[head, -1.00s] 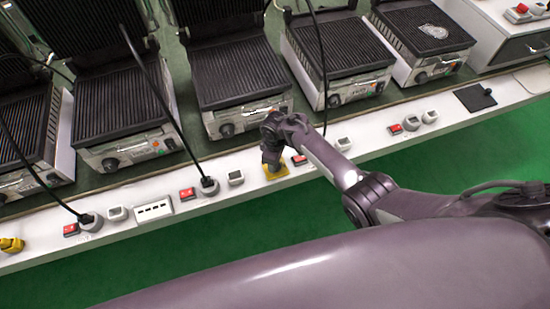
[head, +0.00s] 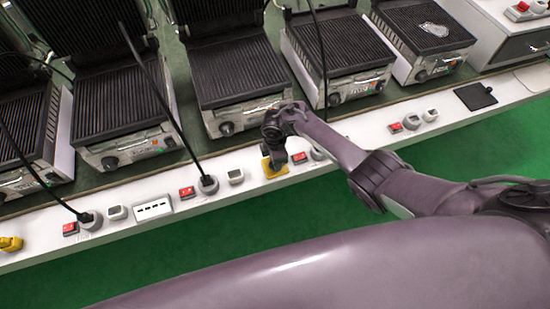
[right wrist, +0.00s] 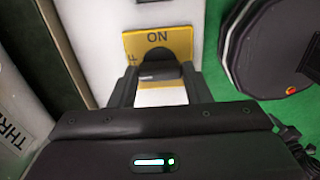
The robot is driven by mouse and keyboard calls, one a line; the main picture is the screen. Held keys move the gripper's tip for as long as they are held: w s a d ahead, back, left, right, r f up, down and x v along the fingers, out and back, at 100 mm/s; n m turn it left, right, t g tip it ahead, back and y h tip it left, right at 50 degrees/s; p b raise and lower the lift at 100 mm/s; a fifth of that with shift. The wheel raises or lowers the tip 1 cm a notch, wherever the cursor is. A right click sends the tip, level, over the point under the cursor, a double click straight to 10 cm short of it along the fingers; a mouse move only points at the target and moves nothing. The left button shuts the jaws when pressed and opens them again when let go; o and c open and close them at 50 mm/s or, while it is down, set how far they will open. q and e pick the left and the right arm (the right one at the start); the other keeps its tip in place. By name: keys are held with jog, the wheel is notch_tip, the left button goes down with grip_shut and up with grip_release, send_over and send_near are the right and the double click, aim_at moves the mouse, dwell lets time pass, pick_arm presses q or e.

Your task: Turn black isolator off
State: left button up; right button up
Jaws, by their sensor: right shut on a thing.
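The black isolator is a black rotary knob (right wrist: 158,70) on a yellow plate (right wrist: 132,42) in the right wrist view. The plate reads ON above the knob, and part of a sideways word ending in F shows at its left. My right gripper (right wrist: 158,88) is shut on the knob, with one finger on each side of it. In the head view, my right gripper (head: 272,150) reaches down to the yellow plate (head: 280,170) on the white strip, and the knob is hidden behind it. My left gripper is not in view.
Several contact grills (head: 240,75) stand behind the white strip (head: 215,200). Red switches (head: 187,192), white sockets and plugs with black cables line the strip. Another yellow isolator (head: 10,243) is at the far left. Green floor (head: 190,250) lies in front.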

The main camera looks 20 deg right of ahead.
dwell(0.5)
jog(key=o, duration=1)
jog(key=shift+r, duration=0.15)
notch_tip(320, 180, up, 8)
jog(key=shift+f+p, duration=0.2)
jog(key=shift+p, duration=1.05)
